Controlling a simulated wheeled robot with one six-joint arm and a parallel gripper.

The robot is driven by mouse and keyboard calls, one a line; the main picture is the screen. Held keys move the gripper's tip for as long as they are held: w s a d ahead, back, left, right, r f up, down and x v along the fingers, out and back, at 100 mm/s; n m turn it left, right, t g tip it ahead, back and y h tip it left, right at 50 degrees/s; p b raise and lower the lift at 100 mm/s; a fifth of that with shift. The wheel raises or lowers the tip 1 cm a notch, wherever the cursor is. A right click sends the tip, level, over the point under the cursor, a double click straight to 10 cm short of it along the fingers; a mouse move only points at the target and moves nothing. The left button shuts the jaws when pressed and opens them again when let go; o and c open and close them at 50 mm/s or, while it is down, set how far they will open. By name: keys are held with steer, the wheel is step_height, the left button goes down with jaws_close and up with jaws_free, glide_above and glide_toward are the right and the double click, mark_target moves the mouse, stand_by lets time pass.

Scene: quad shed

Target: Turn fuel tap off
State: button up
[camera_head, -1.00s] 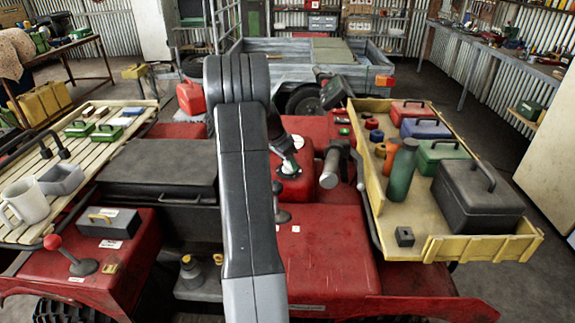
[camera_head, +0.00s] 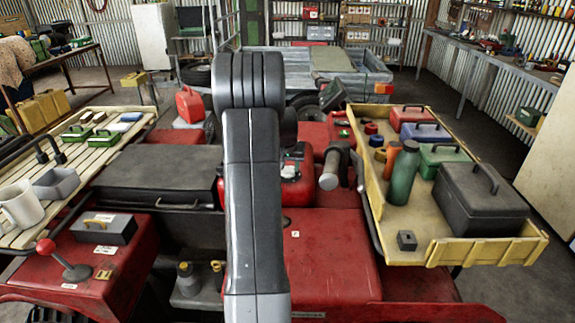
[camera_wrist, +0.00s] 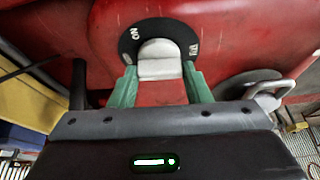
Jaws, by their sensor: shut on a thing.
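The fuel tap's light grey knob (camera_wrist: 158,50) sits at the centre of a black round plate on a red surface in the wrist view. In the head view my arm hides the gripper and tap. Part of a red tank (camera_head: 296,190) shows just right of the arm.
A yellow tray (camera_head: 432,225) with a black case, green bottle and several boxes lies to the right. A red lever (camera_head: 46,246) stands at front left. A grey cylinder (camera_head: 330,172) is right of the tank.

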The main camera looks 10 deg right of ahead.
steer(key=shift+n, duration=0.5)
steer(key=o, duration=1)
steer(key=shift+r, duration=0.1)
steer(key=b+v, duration=0.1)
steer(key=v, duration=1.2)
steer(key=shift+s+d+r, duration=0.1)
steer(key=shift+s+r, duration=0.05)
steer(key=shift+r, duration=0.15)
steer(key=p+x, duration=0.1)
steer(key=x, duration=1.3)
